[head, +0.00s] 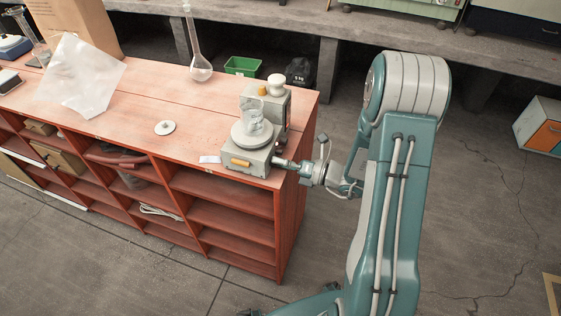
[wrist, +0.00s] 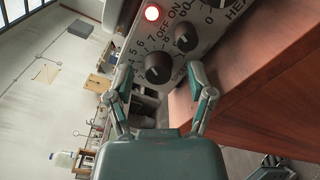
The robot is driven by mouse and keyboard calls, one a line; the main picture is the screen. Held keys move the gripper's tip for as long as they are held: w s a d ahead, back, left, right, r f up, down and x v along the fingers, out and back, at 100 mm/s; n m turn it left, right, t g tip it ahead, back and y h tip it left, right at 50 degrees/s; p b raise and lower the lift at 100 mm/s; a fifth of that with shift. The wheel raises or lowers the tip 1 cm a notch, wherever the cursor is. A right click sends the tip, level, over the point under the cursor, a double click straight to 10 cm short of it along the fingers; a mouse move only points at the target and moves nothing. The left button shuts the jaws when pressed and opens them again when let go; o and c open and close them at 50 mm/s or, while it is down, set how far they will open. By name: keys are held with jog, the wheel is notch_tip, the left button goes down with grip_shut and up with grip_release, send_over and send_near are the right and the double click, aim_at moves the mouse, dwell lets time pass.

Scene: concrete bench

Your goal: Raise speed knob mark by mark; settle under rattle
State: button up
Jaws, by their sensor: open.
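A grey stirrer (head: 247,160) stands at the right end of the red wooden bench, with a clear glass beaker (head: 255,126) on its round plate. In the wrist view, its control panel shows a black knob (wrist: 158,68) ringed by numbers, which I take as the speed knob; its own label is not visible. A second black knob (wrist: 186,37) sits near OFF and ON lettering, and a red lamp (wrist: 152,12) is lit. My gripper (wrist: 160,76) is open, its fingers on either side of the numbered knob; contact cannot be told. In the head view, my gripper (head: 285,163) is at the stirrer's right side.
A third knob (wrist: 217,3) by HEAT lettering is cut off at the top of the wrist view. A tall flask (head: 200,70) and green tray (head: 242,66) stand behind the stirrer. A white disc (head: 165,128) lies left of it, with bare bench around.

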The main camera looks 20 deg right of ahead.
grip_shut()
jog(key=shift+n, duration=0.9)
grip_release()
jog(key=shift+d, duration=0.1)
